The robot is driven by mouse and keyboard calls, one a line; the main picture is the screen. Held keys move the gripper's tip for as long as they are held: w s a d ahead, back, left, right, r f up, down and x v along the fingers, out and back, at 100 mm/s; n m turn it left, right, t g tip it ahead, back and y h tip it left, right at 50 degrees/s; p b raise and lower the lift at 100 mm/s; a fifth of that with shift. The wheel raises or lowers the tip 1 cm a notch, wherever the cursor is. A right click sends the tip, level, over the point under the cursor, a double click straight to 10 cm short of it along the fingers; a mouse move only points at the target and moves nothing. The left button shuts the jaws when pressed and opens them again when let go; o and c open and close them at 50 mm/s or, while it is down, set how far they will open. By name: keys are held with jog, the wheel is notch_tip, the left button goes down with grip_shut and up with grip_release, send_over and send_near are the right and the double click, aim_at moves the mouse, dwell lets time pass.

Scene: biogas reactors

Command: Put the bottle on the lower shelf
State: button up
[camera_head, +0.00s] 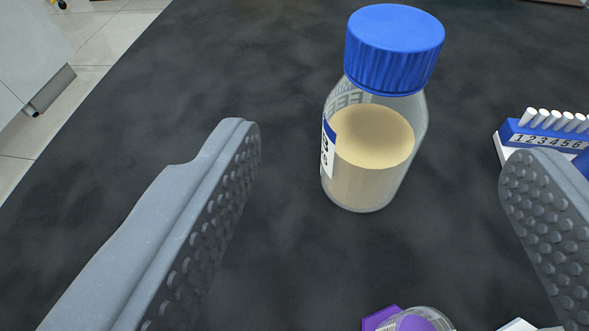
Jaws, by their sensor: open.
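A clear bottle (372,165) with a blue screw cap and a beige filling stands upright on the dark worktop. A white and blue label shows on its left side. My gripper (378,165) is open, with one studded finger at the left and the other at the right edge of the view. The bottle stands between the lines of the two fingers, slightly beyond their tips, and neither finger touches it. The lower shelf cannot be made out in this view.
A blue and white rack (548,136) numbered 1 to 6 holds several white-topped tubes beyond the right finger.

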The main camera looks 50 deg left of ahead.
aim_at(376, 78)
jog(key=x, duration=0.8)
jog(key=shift+d, duration=0.1)
jog(key=shift+w+d+x, duration=0.15)
jog(key=shift+x, duration=1.25)
jog(key=shift+w+d+x, duration=0.1)
jog(key=shift+d+x, duration=0.05)
jog(key=shift+x, duration=1.25)
jog(key=shift+r, duration=0.2)
grip_shut()
